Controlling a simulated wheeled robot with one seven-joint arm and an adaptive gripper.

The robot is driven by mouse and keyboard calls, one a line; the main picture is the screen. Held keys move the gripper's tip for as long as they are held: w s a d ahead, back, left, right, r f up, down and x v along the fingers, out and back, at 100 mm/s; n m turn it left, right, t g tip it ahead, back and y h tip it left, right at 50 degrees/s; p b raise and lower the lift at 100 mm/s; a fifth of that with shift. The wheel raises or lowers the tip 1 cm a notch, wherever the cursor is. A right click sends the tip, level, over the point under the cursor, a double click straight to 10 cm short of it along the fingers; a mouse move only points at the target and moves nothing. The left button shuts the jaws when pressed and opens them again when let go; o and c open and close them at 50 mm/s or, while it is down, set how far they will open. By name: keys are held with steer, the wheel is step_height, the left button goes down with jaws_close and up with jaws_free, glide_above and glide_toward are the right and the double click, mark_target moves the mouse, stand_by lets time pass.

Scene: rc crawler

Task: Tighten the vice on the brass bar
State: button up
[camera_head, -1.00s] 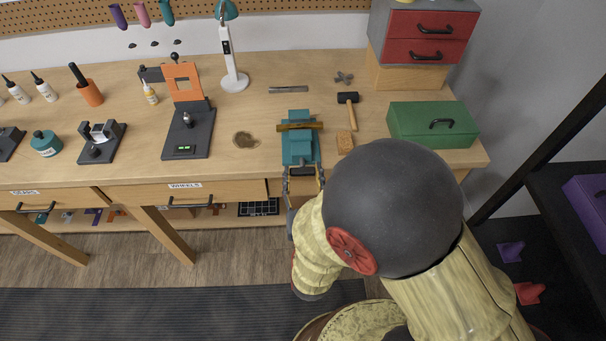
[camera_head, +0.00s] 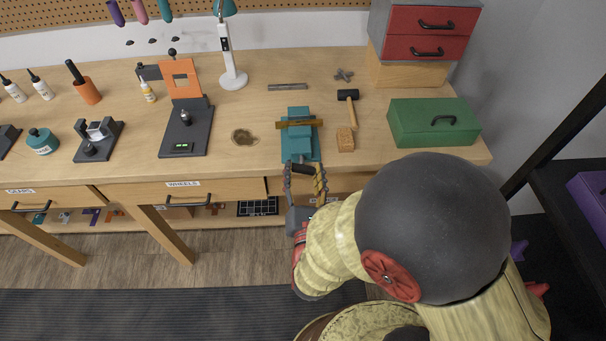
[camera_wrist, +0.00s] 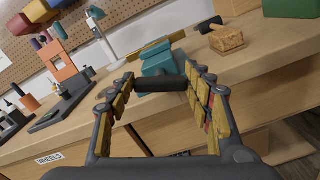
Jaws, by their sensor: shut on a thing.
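The teal vice (camera_head: 300,148) stands at the front edge of the workbench, and its body also shows in the wrist view (camera_wrist: 160,63). The brass bar (camera_head: 299,124) lies crosswise at the top of the vice; it is also in the wrist view (camera_wrist: 163,46). My gripper (camera_head: 305,170) is in front of the vice at the bench edge. Its fingers are shut on the ends of the dark vice handle (camera_wrist: 160,85), which spans crosswise between the fingertips. I cannot tell how tightly the jaws press the bar.
A hammer (camera_head: 348,108) and a tan block (camera_head: 345,140) lie right of the vice, with a green toolbox (camera_head: 434,122) beyond. A dark stand with an orange plate (camera_head: 182,80) is to the left. My arm covers the front right.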

steer(key=m+b, duration=0.3)
steer(key=m, duration=0.3)
steer(key=shift+d+f, duration=0.15)
steer(key=m, duration=0.6)
steer(key=shift+f+m+b, duration=0.1)
steer(key=shift+m+b, duration=0.25)
steer(key=shift+m, duration=0.05)
steer(key=m, duration=0.6)
steer(key=shift+f, duration=0.2)
steer(key=m, duration=0.6)
steer(key=shift+f, duration=0.15)
steer(key=shift+m, duration=0.4)
steer(key=o, duration=1.1)
steer(key=shift+o, duration=0.3)
steer(key=shift+s, duration=0.1)
